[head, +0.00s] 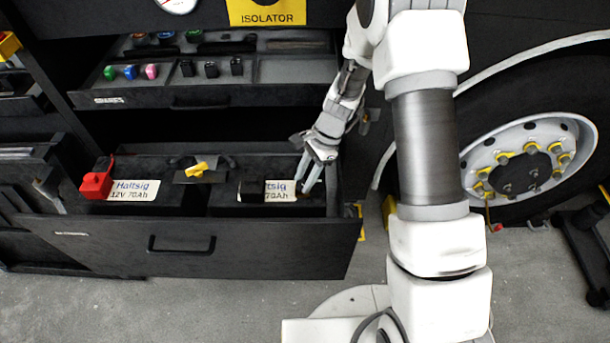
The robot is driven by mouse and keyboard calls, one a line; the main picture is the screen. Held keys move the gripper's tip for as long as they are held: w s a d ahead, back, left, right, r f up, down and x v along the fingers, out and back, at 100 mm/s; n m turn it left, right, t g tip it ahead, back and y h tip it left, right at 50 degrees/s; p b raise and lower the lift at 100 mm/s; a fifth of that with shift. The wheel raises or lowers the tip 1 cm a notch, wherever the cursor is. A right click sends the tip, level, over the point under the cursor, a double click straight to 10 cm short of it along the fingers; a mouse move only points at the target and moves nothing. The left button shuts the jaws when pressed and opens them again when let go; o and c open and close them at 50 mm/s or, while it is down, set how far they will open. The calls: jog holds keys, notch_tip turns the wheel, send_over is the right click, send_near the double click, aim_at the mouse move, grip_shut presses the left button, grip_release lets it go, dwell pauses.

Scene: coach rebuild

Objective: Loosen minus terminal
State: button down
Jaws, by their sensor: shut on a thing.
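The open drawer (105,247) holds two black batteries. The left battery has a white label (134,190) and a red terminal cover (97,180) at its left end. The right battery shows a partly covered label (278,191). My gripper (308,186) reaches down from the upper right at the right end of this battery. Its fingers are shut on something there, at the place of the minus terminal. The terminal itself is hidden behind the fingers and too small to make out.
A yellow-handled switch (200,169) sits between the batteries. Above is an open tray (205,95) with several small coloured pieces. A yellow ISOLATOR sign (266,12) hangs higher. A wheel (525,160) stands at the right, behind my arm.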

jog(key=n+g+h, duration=0.1)
jog(key=n, duration=0.2)
jog(key=shift+w+a+n, duration=0.1)
jog(key=shift+w+n, duration=0.05)
jog(key=shift+n, duration=0.25)
jog(key=shift+a+n+g+h, duration=0.15)
jog(key=shift+n+g+h, duration=0.4)
jog(key=shift+n, duration=1.65)
jog(key=c, duration=0.5)
grip_release()
jog(key=shift+w, duration=0.1)
jog(key=p+v, duration=0.2)
jog(key=v, duration=1.5)
jog(key=shift+a+r, duration=0.15)
jog(key=shift+r, duration=0.1)
